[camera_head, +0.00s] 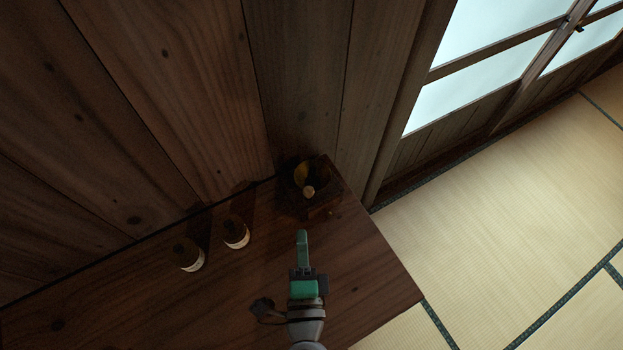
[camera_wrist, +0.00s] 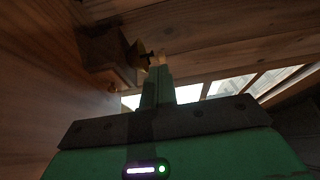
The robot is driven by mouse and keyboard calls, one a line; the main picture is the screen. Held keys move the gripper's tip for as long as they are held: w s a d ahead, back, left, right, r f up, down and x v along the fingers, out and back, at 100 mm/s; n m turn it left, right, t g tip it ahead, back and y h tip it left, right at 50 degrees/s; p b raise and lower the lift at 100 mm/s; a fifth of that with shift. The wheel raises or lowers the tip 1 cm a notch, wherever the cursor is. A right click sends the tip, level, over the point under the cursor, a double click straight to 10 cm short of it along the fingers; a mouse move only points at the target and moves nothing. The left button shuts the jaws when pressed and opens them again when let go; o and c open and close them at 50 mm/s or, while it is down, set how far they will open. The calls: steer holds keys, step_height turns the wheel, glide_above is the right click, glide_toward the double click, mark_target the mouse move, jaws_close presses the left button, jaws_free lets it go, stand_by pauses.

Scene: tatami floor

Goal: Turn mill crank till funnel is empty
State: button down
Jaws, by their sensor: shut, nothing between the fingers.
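The mill (camera_head: 318,203) is a dark wooden box at the back right of the wooden table, close to the plank wall. Its round funnel (camera_head: 299,173) shows a yellowish inside; how much it holds is too dark to tell. A pale round knob (camera_head: 308,191), seemingly the crank's, shows over the funnel. My green gripper (camera_head: 302,235) is in front of the mill with its fingers together and empty, apart from the knob. In the wrist view the mill (camera_wrist: 106,52) is at the upper left, beside the fingertips (camera_wrist: 161,64). The crank arm is not clear.
Two small cups with pale bands, one left (camera_head: 189,258) and one nearer the mill (camera_head: 236,233), stand on the table (camera_head: 130,300). A dark object (camera_head: 263,308) lies left of my wrist. The table's right edge (camera_head: 400,258) drops to tatami. The plank wall (camera_head: 180,90) closes the back.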

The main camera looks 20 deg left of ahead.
mark_target(308, 197)
steer(key=c, duration=2)
jaws_free()
steer(key=o, duration=0.4)
steer(key=shift+w+d+n, duration=0.15)
steer(key=shift+w+n, duration=0.1)
steer(key=shift+n, duration=0.15)
steer(key=shift+o, duration=1.2)
steer(key=w+n, duration=0.1)
steer(key=w+d+n, duration=0.1)
steer(key=n, duration=0.1)
steer(key=w+d+n, duration=0.1)
steer(key=shift+w+n+t+h+b, duration=0.2)
steer(key=shift+n+t+h+b, duration=0.1)
steer(key=shift+h+b, duration=0.1)
steer(key=w+a+n+y, duration=0.1)
steer(key=w+n, duration=0.1)
steer(key=n, duration=0.2)
steer(key=w+a+n+p, duration=0.1)
steer(key=w+n, duration=0.2)
steer(key=n, duration=0.2)
steer(key=w+a+n+g+y+p, duration=0.1)
steer(key=w+a+n, duration=0.1)
steer(key=n, duration=0.2)
steer(key=shift+w+a+f+n+y, duration=0.1)
steer(key=shift+w+n+y, duration=0.2)
steer(key=shift+n, duration=0.1)
jaws_close()
steer(key=shift+a, duration=0.1)
